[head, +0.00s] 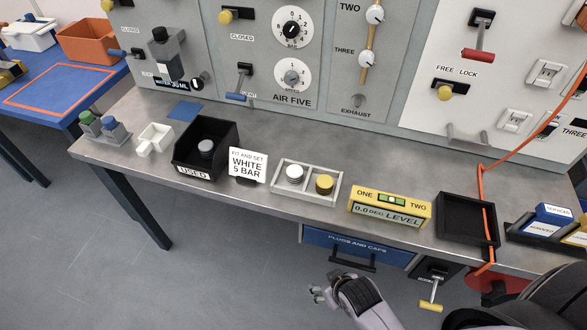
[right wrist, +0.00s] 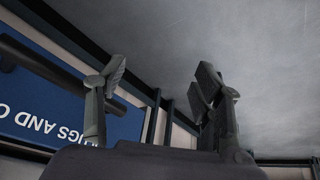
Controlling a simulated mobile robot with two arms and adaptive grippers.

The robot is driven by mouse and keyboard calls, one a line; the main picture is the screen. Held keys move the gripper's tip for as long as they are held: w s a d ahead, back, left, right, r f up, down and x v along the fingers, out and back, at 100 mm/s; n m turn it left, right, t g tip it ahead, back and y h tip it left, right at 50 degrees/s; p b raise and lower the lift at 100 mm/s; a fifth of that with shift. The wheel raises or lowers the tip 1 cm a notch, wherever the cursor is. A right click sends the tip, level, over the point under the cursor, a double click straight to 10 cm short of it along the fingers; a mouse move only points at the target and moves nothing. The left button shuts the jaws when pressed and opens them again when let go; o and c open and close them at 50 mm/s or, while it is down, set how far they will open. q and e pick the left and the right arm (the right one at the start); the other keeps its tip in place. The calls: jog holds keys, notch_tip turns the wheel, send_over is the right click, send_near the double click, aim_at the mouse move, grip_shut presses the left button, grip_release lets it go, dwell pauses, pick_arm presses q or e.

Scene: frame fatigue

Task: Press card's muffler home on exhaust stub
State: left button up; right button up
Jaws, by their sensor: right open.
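The card (head: 248,164) reads "FIT AND SET WHITE 5 BAR" and stands on the bench. A white muffler (head: 294,174) and a yellow muffler (head: 324,184) stand in a pale two-part tray (head: 309,187) right of the card, white in the left compartment. The exhaust stub (head: 358,101) looks like a small grey fitting on the panel above the "EXHAUST" label; no muffler shows on it. My right gripper (head: 317,292) is open and empty, below the bench's front edge. In the right wrist view its fingers (right wrist: 160,85) are apart before the blue drawer front. My left gripper is not in view.
A black "USED" bin (head: 190,155) holds a grey-topped part (head: 206,148). A yellow level (head: 390,208) and an empty black tray (head: 467,220) stand to the right. An orange cable (head: 484,190) hangs over the bench. The blue drawer (head: 345,244) is beneath.

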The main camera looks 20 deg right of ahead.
jog(key=w+a+r+m+t+p, duration=0.1)
jog(key=w+r+t, duration=0.15)
jog(key=r, duration=0.55)
jog(key=w+r+t, duration=0.2)
jog(key=w+r, duration=0.2)
jog(key=r, duration=0.5)
jog(key=t, duration=0.3)
send_near(295, 171)
jog(key=shift+w+a+f+m+p, duration=0.1)
jog(key=shift+w+f+m+p, duration=0.1)
jog(key=shift+w+f+p, duration=0.3)
jog(key=shift+w+f+m+p, duration=0.1)
jog(key=shift+w+m+p, duration=0.15)
jog(key=shift+w, duration=0.5)
jog(key=shift+p+x, duration=0.45)
jog(key=shift+x, duration=2.65)
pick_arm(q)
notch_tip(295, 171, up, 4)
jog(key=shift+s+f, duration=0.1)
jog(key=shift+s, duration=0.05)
pick_arm(e)
jog(key=shift+f, duration=0.1)
jog(key=c, duration=1.2)
